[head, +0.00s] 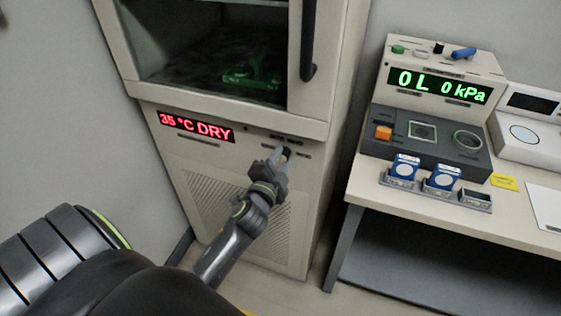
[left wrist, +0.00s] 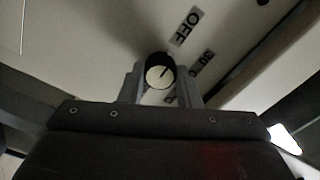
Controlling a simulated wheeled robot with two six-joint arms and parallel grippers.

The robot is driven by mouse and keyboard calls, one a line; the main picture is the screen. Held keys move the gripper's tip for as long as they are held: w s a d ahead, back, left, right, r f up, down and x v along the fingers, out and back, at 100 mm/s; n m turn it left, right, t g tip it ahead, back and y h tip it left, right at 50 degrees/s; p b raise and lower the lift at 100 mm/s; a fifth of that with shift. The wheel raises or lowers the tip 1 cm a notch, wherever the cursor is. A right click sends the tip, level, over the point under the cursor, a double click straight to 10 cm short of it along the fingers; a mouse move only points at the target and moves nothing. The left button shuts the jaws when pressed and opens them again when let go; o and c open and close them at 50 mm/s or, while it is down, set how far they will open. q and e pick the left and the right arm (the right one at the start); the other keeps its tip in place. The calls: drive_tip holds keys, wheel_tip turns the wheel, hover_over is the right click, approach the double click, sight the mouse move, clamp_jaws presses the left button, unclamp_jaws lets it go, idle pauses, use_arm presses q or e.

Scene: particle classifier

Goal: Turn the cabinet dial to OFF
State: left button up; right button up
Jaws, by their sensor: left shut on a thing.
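The cabinet (head: 150,122) has a small dark dial (head: 287,153) on its front panel, right of the red display. In the left wrist view the dial (left wrist: 160,72) has a pale face with a dark line slanting to the upper right. The OFF label (left wrist: 185,28) lies above and to the right of it; a label that looks like 30 °C (left wrist: 201,63) lies to its right. I cannot tell exactly which mark the line meets. My left gripper (head: 279,154) is shut on the dial, one finger on each side. My right gripper is not in view.
The red display (head: 196,127) reads 35 °C DRY. Above is the cabinet window with a dark vertical handle (head: 308,45). To the right stands a bench (head: 400,205) with instruments and a green display (head: 440,85). Free floor lies between cabinet and bench.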

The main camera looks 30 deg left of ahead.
use_arm(q)
drive_tip(key=shift+f, duration=0.1)
drive_tip(key=o, duration=1)
drive_tip(key=shift+c, duration=0.2)
drive_tip(key=v, duration=1.7)
drive_tip(key=shift+s+p, duration=0.2)
drive_tip(key=shift+p, duration=0.15)
drive_tip(key=shift+d, duration=0.1)
